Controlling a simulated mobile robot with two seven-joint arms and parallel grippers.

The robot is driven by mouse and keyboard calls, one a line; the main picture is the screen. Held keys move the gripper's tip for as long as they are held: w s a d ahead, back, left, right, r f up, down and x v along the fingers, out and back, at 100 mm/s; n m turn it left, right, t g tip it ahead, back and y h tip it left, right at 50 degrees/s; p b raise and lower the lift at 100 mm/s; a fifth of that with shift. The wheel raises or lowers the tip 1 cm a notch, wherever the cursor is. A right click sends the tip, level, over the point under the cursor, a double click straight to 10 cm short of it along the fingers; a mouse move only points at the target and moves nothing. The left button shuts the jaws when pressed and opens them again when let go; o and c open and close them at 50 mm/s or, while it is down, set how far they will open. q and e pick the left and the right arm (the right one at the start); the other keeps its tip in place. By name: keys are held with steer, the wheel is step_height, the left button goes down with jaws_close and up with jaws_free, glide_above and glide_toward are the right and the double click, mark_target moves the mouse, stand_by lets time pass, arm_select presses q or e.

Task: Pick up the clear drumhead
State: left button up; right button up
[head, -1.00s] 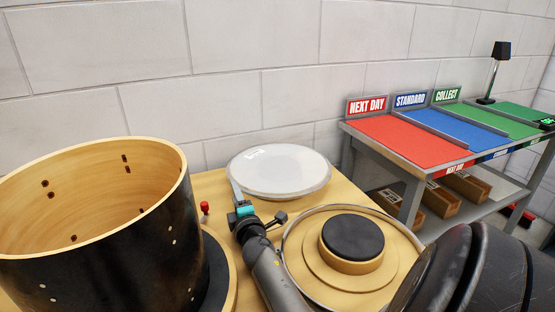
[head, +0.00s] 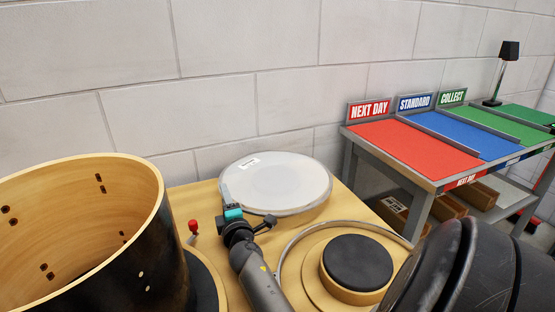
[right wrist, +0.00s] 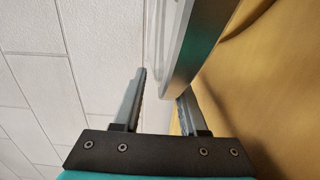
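The clear drumhead (head: 280,185), a pale see-through disc with a thin rim and a white label, lies at the back of the bench by the wall. My right gripper (head: 225,192) is at the drumhead's near left edge. In the right wrist view, the two fingers of the right gripper (right wrist: 160,88) are apart, with the drumhead's grey rim (right wrist: 192,55) reaching between them, close to the right finger. A gap shows between the rim and the left finger. I cannot tell whether either finger touches it. My left gripper is not in view.
A black drum shell (head: 150,235) with a wooden inside stands at the left. A red-topped peg (head: 193,227) is beside it. A metal hoop (head: 330,224) circles a round black-topped pad (head: 357,263) at the front. A shelf table with a red lane (head: 410,148) stands at the right.

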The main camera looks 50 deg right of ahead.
steer(key=shift+f, duration=0.4)
jaws_close()
stand_by(0.8)
